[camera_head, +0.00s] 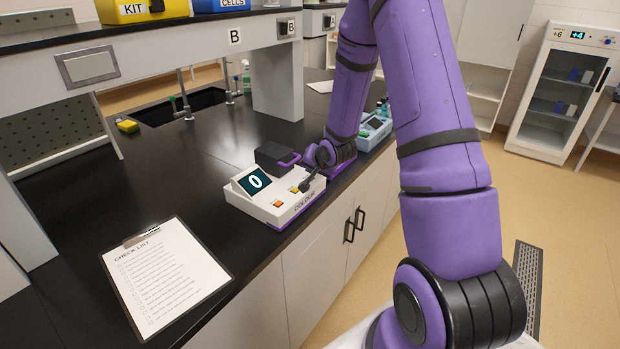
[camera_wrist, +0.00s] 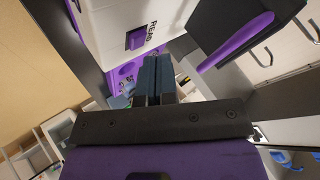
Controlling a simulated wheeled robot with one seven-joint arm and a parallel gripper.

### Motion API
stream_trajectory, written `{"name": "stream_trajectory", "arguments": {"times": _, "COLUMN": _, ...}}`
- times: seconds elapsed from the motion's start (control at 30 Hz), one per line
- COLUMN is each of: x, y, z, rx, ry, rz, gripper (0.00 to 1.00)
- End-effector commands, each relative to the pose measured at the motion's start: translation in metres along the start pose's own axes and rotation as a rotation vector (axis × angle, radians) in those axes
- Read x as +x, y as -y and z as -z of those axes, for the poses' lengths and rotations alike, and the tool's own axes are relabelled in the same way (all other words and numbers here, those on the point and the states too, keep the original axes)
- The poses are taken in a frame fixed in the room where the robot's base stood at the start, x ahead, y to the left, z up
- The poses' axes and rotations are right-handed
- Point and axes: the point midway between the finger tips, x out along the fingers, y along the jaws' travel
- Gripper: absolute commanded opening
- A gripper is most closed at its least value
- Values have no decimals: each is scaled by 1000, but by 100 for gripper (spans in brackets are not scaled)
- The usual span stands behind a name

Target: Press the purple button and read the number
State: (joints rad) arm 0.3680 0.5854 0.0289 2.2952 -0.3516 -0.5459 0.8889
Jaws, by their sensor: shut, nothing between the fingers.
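The white instrument (camera_head: 262,215) stands on the black bench, and its tilted display (camera_head: 255,181) reads "0". An orange button (camera_head: 278,203) and a yellow button (camera_head: 294,190) show on its top. The purple button (camera_wrist: 137,38) shows in the wrist view on the white top, next to a printed label. I cannot make it out in the head view, where my gripper covers that part. My gripper (camera_wrist: 155,58) is shut and empty, its tips close to the purple button and just to the right of it in the wrist view. Contact cannot be told.
A dark box lid with a purple handle (camera_wrist: 240,40) rises beside my fingers; the dark lid (camera_head: 272,157) also shows in the head view. A clipboard checklist (camera_head: 166,275) lies on the bench at front left.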

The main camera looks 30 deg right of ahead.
Motion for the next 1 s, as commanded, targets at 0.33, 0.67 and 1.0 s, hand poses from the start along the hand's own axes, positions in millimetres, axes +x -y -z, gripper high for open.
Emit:
{"name": "stream_trajectory", "arguments": {"times": 0.33, "x": 4, "y": -3, "z": -3, "rx": 0, "ry": 0, "rz": 0, "gripper": 0}}
{"name": "stream_trajectory", "arguments": {"times": 0.67, "x": 5, "y": -4, "z": -3, "rx": 0, "ry": 0, "rz": 0, "gripper": 0}}
{"name": "stream_trajectory", "arguments": {"times": 1.0, "x": 7, "y": -5, "z": -5, "rx": 0, "ry": -1, "rz": 0, "gripper": 0}}
